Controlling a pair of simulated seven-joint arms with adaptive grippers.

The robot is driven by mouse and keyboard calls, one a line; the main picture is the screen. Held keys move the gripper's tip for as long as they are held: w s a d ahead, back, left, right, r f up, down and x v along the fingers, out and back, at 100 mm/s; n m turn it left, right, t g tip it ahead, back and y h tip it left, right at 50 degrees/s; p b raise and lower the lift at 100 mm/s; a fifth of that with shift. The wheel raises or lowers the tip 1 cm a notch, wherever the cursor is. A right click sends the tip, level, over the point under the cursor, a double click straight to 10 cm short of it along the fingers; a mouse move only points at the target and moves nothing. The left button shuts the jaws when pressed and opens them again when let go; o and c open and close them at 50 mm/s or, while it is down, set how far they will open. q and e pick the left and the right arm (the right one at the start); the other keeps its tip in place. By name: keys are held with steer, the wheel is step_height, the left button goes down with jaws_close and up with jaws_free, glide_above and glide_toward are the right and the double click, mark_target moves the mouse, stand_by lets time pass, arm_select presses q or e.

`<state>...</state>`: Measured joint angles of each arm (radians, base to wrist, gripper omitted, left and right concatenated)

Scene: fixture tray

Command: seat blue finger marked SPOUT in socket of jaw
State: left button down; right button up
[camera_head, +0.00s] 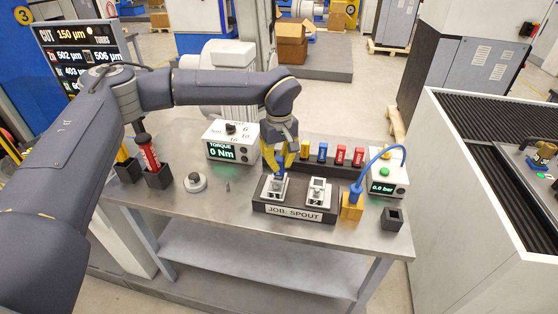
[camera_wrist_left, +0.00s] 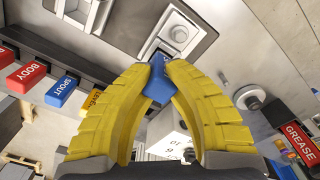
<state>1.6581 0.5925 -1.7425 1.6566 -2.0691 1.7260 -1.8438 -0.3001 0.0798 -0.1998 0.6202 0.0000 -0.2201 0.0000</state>
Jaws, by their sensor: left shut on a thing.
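My left gripper (camera_head: 279,170) has yellow fingers and is over the left jaw (camera_head: 275,189) of the fixture labelled JOB: SPOUT (camera_head: 294,213). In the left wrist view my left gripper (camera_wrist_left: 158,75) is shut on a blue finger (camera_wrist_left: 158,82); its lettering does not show. The blue finger's upper end is at the edge of the pale jaw (camera_wrist_left: 178,35) with its square socket. I cannot tell whether it is inside the socket or just above it. Another blue finger marked SPOUT (camera_wrist_left: 62,90) stands in the rack. My right gripper is not in view.
A second jaw (camera_head: 318,191) sits right of the first. Behind are the rack with red fingers (camera_head: 341,154) and a torque box (camera_head: 231,140). A yellow block with blue hose (camera_head: 351,207) stands right, a grease tube (camera_head: 148,153) left.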

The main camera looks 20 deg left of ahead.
arm_select(q)
steer(key=shift+f, duration=0.35)
steer(key=c, duration=1.4)
jaws_free()
steer(key=shift+o, duration=0.2)
steer(key=shift+r, duration=0.1)
step_height(320, 180, up, 12)
steer(key=shift+s+d+f, duration=0.1)
steer(key=shift+s+f, duration=0.05)
steer(key=shift+f, duration=0.05)
steer(key=shift+r, duration=0.1)
